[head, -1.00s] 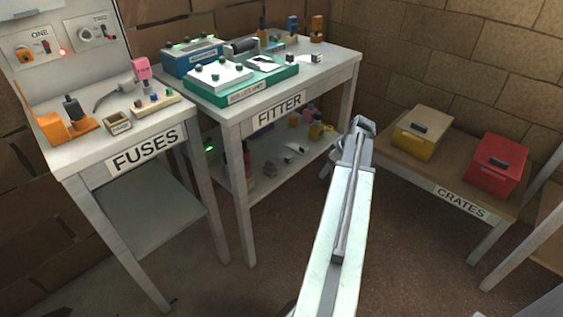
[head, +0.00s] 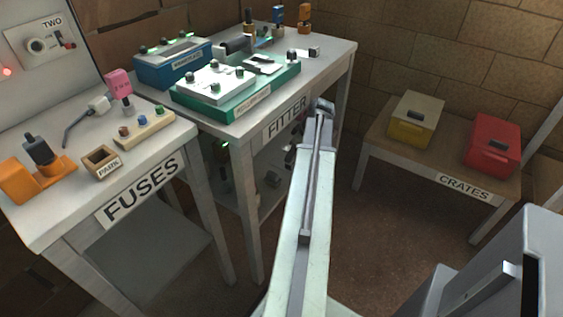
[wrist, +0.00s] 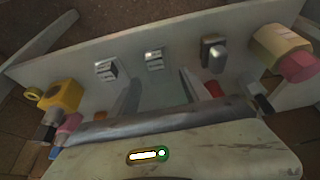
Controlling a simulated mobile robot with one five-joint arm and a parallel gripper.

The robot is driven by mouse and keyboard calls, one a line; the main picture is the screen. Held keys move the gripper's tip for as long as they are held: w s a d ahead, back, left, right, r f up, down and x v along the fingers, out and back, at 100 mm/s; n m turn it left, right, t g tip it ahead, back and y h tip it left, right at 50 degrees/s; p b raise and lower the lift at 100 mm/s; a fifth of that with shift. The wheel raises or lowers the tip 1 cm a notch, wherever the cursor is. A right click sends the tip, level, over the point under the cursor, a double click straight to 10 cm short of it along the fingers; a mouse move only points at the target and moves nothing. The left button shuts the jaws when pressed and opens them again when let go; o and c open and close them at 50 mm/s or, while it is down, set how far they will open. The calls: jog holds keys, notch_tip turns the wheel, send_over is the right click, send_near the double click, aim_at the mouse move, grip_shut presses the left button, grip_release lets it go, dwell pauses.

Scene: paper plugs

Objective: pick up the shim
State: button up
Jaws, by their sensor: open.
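No piece is marked as the shim, so I cannot tell which one it is. In the wrist view, a small grey metal piece (wrist: 106,69), a similar second piece (wrist: 154,60) and a taller grey piece (wrist: 214,50) stand apart on a pale shelf. My gripper (head: 324,106) is in front of the fitter table in the head view. In the wrist view my gripper (wrist: 158,92) is open, with nothing between its fingers, short of the small pieces. In the head view my arm hides much of the lower shelf, where a grey block (head: 272,180) shows.
In the wrist view a yellow block (wrist: 64,95) is at left and a cream and pink cylinder (wrist: 284,50) at right. The fitter table (head: 330,75) carries several devices. The fuses table (head: 60,215) is left, the crates bench (head: 385,140) right. A grey boxy form (head: 500,270) fills the lower right.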

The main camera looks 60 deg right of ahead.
aim_at(283, 165)
jog(key=shift+d+b+x, duration=0.15)
jog(key=shift+b+x, duration=1.7)
jog(key=shift+x, duration=0.15)
jog(key=shift+d+b+x, duration=0.15)
jog(key=shift+b+x, duration=1.7)
jog(key=shift+x, duration=0.15)
jog(key=shift+r, duration=0.15)
jog(key=c, duration=1.1)
jog(key=shift+r+p, duration=0.55)
jog(key=shift+p, duration=0.15)
jog(key=shift+r+p, duration=0.55)
jog(key=s, duration=1.8)
jog(key=shift+s+f+b, duration=0.1)
jog(key=shift+f+b, duration=0.25)
